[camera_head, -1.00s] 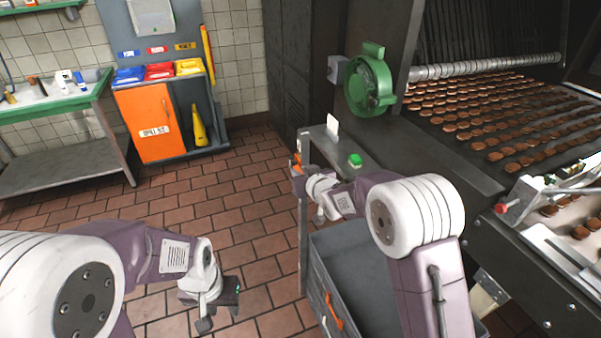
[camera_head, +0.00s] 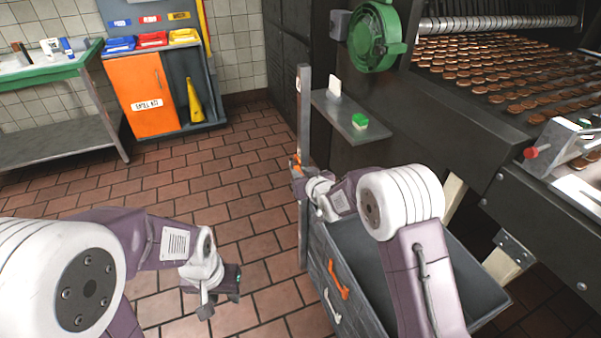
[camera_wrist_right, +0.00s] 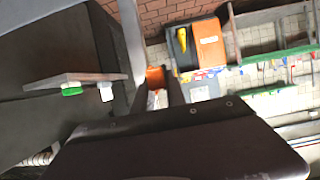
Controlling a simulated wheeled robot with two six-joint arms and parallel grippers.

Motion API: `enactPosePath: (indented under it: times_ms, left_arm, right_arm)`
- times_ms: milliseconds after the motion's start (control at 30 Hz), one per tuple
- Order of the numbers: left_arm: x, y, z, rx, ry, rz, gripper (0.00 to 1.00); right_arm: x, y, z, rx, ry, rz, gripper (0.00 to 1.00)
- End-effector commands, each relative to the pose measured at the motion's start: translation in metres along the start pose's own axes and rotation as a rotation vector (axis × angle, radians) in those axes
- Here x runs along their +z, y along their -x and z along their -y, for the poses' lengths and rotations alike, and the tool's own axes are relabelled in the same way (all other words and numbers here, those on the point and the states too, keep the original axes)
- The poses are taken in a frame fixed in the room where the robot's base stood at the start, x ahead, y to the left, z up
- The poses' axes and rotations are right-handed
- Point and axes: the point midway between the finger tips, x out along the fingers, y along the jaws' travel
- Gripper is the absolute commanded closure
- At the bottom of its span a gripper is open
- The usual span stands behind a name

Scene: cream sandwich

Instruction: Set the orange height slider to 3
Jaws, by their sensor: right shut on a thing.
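The orange slider (camera_head: 296,161) is on a thin upright grey post (camera_head: 304,110) in the middle of the head view. My right gripper (camera_head: 297,172) is shut on it, well below the post's top. In the right wrist view the orange slider (camera_wrist_right: 155,77) shows between the two dark fingers. I cannot read any scale or number on the post. My left gripper (camera_head: 232,282) hangs over the tiled floor, away from the post; I cannot tell whether its jaws are open.
A grey bin (camera_head: 365,250) stands below my right arm. The conveyor machine (camera_head: 440,130) is at right. Floor is free at left.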

Motion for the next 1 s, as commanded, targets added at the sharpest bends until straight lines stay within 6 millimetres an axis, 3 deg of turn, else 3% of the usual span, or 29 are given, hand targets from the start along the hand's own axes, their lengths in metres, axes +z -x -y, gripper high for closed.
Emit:
enactPosePath:
  times_ms: [333,367,433,767,1000]
  left_arm:
    - [0.0,0.0,0.0,0.0,0.0,0.0,0.64]
    - [0.0,0.0,0.0,0.0,0.0,0.0,0.64]
    - [0.0,0.0,0.0,0.0,0.0,0.0,0.64]
    - [0.0,0.0,0.0,0.0,0.0,0.0,0.64]
    - [-0.001,0.006,0.0,0.0,0.0,0.0,0.64]
  right_arm:
    - [0.002,0.0,0.0,0.0,0.0,0.003,1.0]
    - [0.002,0.0,0.0,0.0,0.0,0.003,0.78]
    - [0.002,0.0,0.0,0.0,0.0,0.002,0.62]
    - [0.001,0.002,0.0,0.0,0.0,0.002,0.62]
    - [-0.001,0.042,0.0,0.001,0.0,0.002,0.62]
